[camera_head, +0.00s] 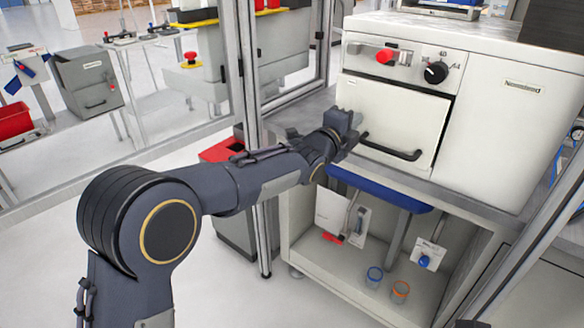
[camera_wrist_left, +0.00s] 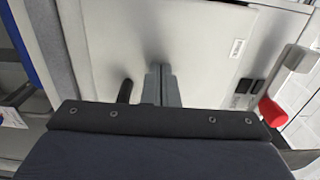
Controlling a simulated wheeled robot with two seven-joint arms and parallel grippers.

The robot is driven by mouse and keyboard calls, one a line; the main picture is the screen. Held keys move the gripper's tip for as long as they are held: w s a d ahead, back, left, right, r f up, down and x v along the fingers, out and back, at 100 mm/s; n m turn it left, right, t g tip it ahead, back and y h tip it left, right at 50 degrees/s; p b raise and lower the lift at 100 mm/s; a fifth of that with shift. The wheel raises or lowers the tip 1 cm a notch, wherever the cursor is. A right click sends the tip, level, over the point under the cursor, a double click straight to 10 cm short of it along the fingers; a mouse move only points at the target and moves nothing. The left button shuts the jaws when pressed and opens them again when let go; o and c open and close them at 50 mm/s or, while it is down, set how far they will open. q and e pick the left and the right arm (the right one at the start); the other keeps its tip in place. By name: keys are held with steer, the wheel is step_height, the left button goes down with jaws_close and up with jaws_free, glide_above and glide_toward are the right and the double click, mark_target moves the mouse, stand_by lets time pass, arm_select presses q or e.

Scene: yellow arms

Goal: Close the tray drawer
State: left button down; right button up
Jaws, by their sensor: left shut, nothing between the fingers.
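The tray drawer (camera_head: 403,113) is the pale front panel with a black bar handle (camera_head: 390,149) on the white machine. It looks nearly flush, with a narrow dark gap along its right edge; I cannot tell if it is fully shut. My left gripper (camera_head: 353,133) is at the panel's lower left, by the handle's left end. In the left wrist view, the closed fingers (camera_wrist_left: 161,84) point at the pale panel (camera_wrist_left: 200,45), with the dark handle (camera_wrist_left: 125,91) beside them. The fingers are empty; whether they touch the panel is unclear.
Above the drawer are a red button (camera_head: 384,56) and a black dial (camera_head: 435,72). A blue part (camera_head: 385,190) hangs below the counter. The lower shelf holds small jars (camera_head: 400,291) and hanging tools. A metal frame post (camera_head: 250,110) stands left of the machine.

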arm_select(q)
steer(key=shift+w+d+r, duration=0.25)
steer(key=shift+w+d, duration=0.25)
steer(key=shift+w, duration=0.3)
steer(key=shift+r, duration=0.1)
